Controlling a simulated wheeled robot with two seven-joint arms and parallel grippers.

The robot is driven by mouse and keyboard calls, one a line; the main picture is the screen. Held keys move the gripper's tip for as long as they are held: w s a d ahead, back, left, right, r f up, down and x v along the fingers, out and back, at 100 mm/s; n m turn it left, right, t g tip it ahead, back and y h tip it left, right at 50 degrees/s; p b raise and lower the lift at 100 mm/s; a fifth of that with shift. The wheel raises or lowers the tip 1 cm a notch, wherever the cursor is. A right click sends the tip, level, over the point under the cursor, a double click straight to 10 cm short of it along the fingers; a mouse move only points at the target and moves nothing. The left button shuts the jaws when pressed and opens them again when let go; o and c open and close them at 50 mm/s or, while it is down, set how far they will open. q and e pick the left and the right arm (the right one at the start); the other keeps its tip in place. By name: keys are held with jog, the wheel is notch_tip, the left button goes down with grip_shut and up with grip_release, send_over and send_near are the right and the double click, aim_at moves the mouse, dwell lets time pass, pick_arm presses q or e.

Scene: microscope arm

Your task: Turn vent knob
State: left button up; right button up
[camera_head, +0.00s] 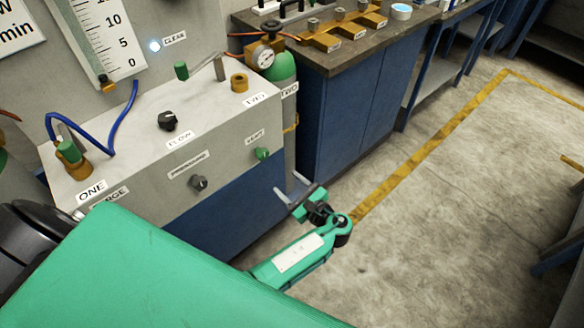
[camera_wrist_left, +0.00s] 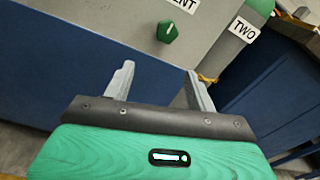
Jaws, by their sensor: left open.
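The vent knob (camera_head: 262,154) is a small green knob on the front face of the grey cabinet, below a label reading VENT. It also shows in the left wrist view (camera_wrist_left: 167,31), with a pale pointer line on it. My left gripper (camera_head: 290,187) is in front of the cabinet, below and a little right of the knob in the head view. Its two grey fingers are apart with nothing between them, and it is clear of the knob. In the left wrist view the knob lies beyond the fingertips (camera_wrist_left: 158,68), between them and above. My right gripper is not in view.
Open floor (camera_head: 440,200) lies to the right.

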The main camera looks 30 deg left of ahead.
aim_at(265, 157)
pick_arm(q)
jog(key=shift+y, duration=0.4)
jog(key=x, duration=0.4)
jog(key=r+x, duration=0.1)
jog(key=x, duration=0.3)
jog(key=r+p+x, duration=0.1)
jog(key=x, duration=0.4)
jog(key=shift+w+d, duration=0.1)
jog(key=shift+w, duration=0.1)
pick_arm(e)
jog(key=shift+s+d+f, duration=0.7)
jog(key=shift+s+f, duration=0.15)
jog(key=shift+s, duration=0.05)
pick_arm(q)
jog(key=shift+c, duration=0.3)
jog(key=c, duration=0.9)
